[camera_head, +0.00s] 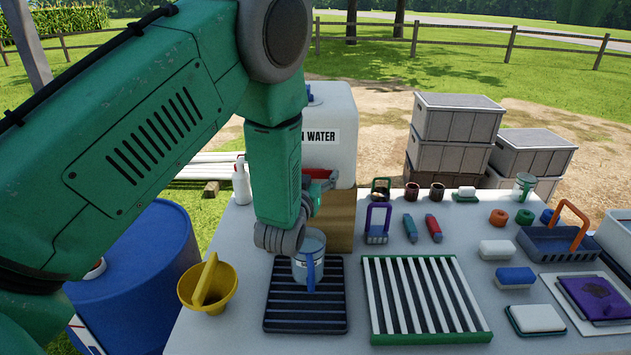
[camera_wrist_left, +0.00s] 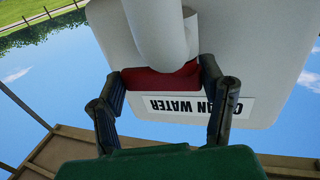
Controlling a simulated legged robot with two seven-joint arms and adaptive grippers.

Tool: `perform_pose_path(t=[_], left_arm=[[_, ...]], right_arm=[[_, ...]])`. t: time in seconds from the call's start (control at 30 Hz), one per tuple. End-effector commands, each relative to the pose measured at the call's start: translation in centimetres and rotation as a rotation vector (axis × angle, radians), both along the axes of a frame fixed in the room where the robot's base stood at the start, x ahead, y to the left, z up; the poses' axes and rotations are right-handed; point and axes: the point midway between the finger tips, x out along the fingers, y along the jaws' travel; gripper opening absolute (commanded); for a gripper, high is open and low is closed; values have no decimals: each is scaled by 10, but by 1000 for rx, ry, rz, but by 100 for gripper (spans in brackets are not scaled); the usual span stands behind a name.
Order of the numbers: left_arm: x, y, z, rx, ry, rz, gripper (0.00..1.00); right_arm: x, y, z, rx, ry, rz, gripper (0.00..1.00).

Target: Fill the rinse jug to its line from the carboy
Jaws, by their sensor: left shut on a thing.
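The white carboy (camera_head: 338,160), labelled as water, stands on a wooden block (camera_head: 339,225) behind the jug. My left gripper (camera_head: 318,182) is at its front, mostly hidden by my arm. In the left wrist view, the gripper (camera_wrist_left: 165,98) is shut on the red tap handle (camera_wrist_left: 160,80), below a white cylindrical part of the carboy (camera_wrist_left: 245,50). The clear jug (camera_head: 306,247) with a blue handle stands upright on a dark slatted tray (camera_head: 280,318). My arm covers part of its top. Its water level and line cannot be made out. My right gripper is not in view.
A blue drum (camera_head: 135,270) stands left.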

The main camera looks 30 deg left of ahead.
Motion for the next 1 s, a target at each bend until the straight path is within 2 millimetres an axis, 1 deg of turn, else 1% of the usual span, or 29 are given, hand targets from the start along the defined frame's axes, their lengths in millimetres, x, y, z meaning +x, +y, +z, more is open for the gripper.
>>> perform_pose_path(t=[0.03, 0.1, 0.4, 0.63, 1.0], left_arm=[[1, -3, -4, -3, 4, 30, 35], [2, -2, -4, -3, 4, 80, 35], [5, 0, -3, -2, 4, 234, 36], [6, 2, -1, -1, 2, 282, 36], [6, 2, 0, 0, -1, 287, 36]], right_arm=[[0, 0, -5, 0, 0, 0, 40], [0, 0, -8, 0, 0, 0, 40], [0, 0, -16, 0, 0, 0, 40], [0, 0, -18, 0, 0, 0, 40], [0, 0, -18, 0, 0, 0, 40]])
